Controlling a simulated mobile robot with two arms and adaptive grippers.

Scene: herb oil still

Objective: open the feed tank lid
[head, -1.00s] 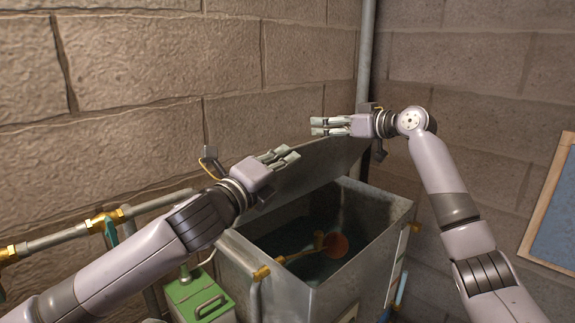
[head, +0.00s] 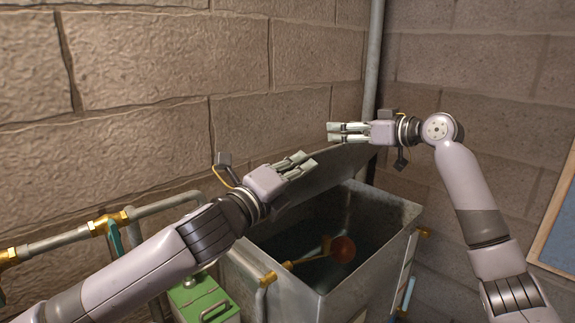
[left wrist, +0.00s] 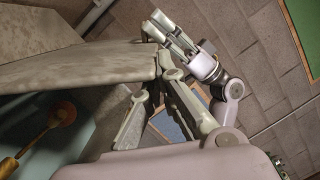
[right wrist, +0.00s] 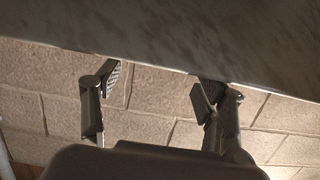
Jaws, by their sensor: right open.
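The feed tank (head: 345,278) is an open grey metal box. Its grey lid (head: 325,178) stands raised and steeply tilted along the tank's wall side, and the inside is exposed. My left gripper (head: 308,160) is at the lid's upper edge near its left part; its fingers are apart beside the lid edge in the left wrist view (left wrist: 158,80). My right gripper (head: 332,132) is open and empty just above and behind the lid's top edge. In the right wrist view the lid (right wrist: 200,35) fills the top, beyond the fingertips. Whether either gripper touches the lid is unclear.
An orange float (head: 342,249) on a brass arm hangs inside the tank. A green box (head: 203,302) and pipes with brass fittings (head: 108,223) are at the left. A vertical pipe (head: 373,70) and block walls stand close behind. A blue framed board (head: 560,225) is at right.

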